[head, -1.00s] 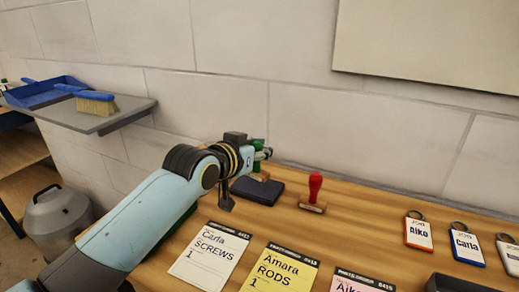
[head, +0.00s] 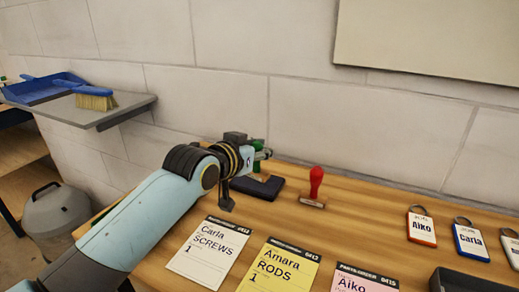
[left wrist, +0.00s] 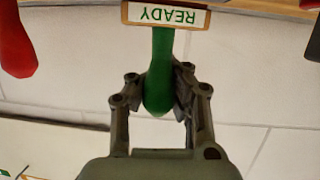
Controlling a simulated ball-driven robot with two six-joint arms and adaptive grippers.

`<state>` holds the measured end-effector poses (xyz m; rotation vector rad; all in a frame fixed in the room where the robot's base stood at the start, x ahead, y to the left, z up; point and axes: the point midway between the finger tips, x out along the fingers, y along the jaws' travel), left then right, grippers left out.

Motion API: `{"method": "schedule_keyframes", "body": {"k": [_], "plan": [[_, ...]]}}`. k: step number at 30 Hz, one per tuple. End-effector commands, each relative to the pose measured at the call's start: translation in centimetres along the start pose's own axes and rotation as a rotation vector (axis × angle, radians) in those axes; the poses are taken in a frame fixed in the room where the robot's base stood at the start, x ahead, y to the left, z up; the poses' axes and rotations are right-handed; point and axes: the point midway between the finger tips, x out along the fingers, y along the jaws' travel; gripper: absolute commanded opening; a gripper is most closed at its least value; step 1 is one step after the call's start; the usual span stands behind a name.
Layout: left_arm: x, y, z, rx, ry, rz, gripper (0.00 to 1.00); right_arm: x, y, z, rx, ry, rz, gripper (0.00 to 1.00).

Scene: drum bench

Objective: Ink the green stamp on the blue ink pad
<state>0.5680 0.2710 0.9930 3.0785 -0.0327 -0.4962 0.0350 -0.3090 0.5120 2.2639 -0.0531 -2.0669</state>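The green stamp (head: 258,148) is in my left gripper (head: 250,160); its handle shows at the gripper's far side in the head view. In the left wrist view, the fingers (left wrist: 160,88) are shut on the green handle (left wrist: 160,70), and the stamp's wooden base has a white READY label (left wrist: 165,15). The dark blue ink pad (head: 265,190) lies on the bench just under and in front of the stamp. The stamp's base is at or above the pad's back part; I cannot tell whether they touch. My right gripper is not in view.
A red stamp (head: 316,184) stands right of the pad. Several parts cards (head: 208,250) and key tags (head: 421,228) lie on the bench. A dark box (head: 460,282) is at the bottom right. The wall is close behind.

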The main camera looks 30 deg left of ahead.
Motion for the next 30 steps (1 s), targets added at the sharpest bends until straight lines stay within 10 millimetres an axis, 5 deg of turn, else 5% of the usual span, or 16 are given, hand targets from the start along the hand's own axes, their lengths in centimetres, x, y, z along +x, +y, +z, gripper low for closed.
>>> {"method": "schedule_keyframes", "body": {"k": [30], "plan": [[0.4, 0.0, 1.2, -0.001, 0.0, 0.0, 0.0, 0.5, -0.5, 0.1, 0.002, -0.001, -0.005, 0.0]]}}
